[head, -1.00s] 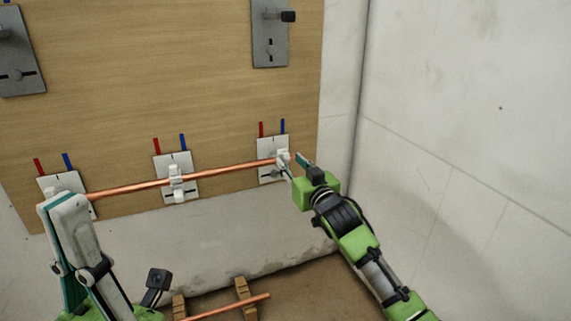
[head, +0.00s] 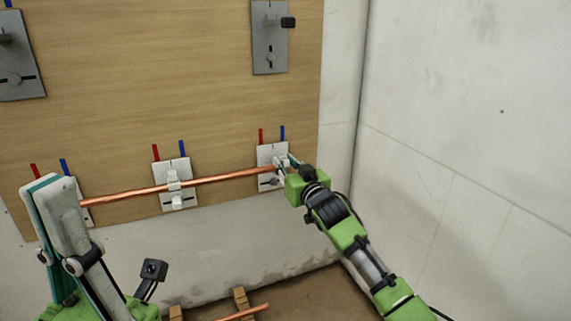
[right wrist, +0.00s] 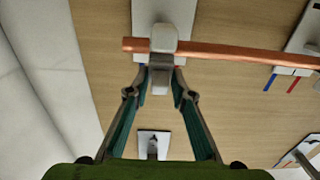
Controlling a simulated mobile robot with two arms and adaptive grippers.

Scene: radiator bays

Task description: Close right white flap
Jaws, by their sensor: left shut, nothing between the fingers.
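The right white flap (right wrist: 163,38) lies across the copper pipe (right wrist: 225,49) on its white plate in the right wrist view. In the head view the right plate (head: 266,153) is partly hidden by my right gripper (head: 284,163). In the right wrist view, the fingers of my right gripper (right wrist: 160,78) are spread, one on each side of the clip's greyish lower part (right wrist: 160,80). Contact is unclear. My left gripper (head: 47,182) is shut and empty by the pipe's left end, in front of the left plate (head: 84,212).
A middle white plate (head: 174,190) with a clip holds the pipe. Grey plates (head: 269,45) with knobs sit higher on the wooden board (head: 180,70). A white wall (head: 450,110) stands close on the right. Another pipe lies on wooden blocks (head: 242,300) below.

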